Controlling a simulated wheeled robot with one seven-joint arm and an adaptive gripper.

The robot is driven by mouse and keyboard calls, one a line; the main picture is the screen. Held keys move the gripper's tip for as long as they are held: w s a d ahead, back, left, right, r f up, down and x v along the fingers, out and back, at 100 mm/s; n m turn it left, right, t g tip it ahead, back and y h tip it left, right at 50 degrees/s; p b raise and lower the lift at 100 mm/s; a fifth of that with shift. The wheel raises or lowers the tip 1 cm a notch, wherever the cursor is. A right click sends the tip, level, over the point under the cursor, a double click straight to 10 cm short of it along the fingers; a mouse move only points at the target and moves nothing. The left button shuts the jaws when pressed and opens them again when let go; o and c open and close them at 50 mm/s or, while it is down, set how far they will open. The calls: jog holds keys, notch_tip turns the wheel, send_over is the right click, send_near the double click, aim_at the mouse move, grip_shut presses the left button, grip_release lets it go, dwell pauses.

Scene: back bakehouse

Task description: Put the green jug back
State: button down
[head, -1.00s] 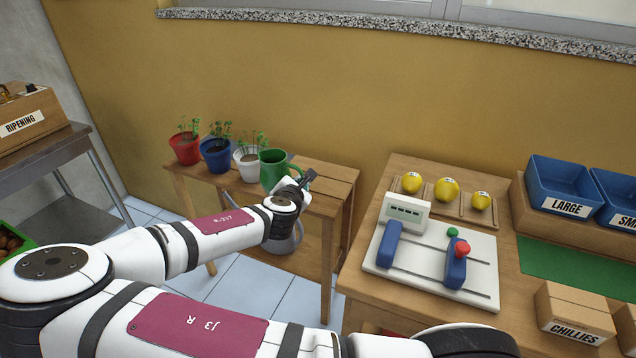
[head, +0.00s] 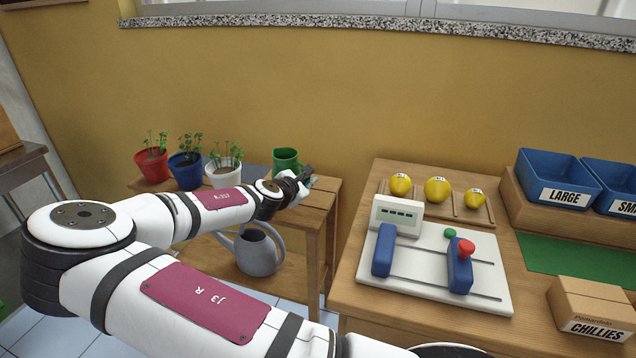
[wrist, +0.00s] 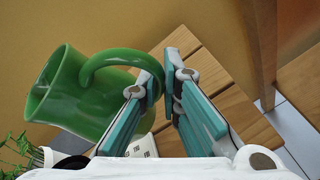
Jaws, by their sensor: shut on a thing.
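The green jug (head: 286,158) appears roughly upright at the back of the small wooden table (head: 322,197), right of the potted seedlings. In the wrist view the jug (wrist: 85,95) fills the left side, its handle reaching the fingers. My gripper (head: 304,180) is shut on the jug's handle, and the wrist view shows its teal fingers (wrist: 160,85) there. My gripper hides the jug's base in the head view, so I cannot tell whether it touches the tabletop.
Red (head: 151,165), blue (head: 187,172) and white (head: 222,174) pots line the table's left. A grey watering can (head: 257,252) stands on the lower shelf. A bench (head: 345,290) on the right holds a white device (head: 430,262) and lemons. The small table's right end looks clear.

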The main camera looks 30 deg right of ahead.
jog(key=w+d, duration=0.1)
jog(key=d, duration=0.1)
jog(key=w+d, duration=0.1)
jog(key=d, duration=0.2)
jog(key=w+d, duration=0.2)
jog(key=shift+d+f+b, duration=0.25)
jog(key=shift+f+b, duration=0.05)
jog(key=shift+f, duration=0.1)
jog(key=shift+f+b, duration=0.3)
jog(key=shift+f, duration=1.45)
jog(key=c, duration=2.2)
grip_release()
jog(key=shift+f, duration=0.15)
jog(key=o, duration=0.4)
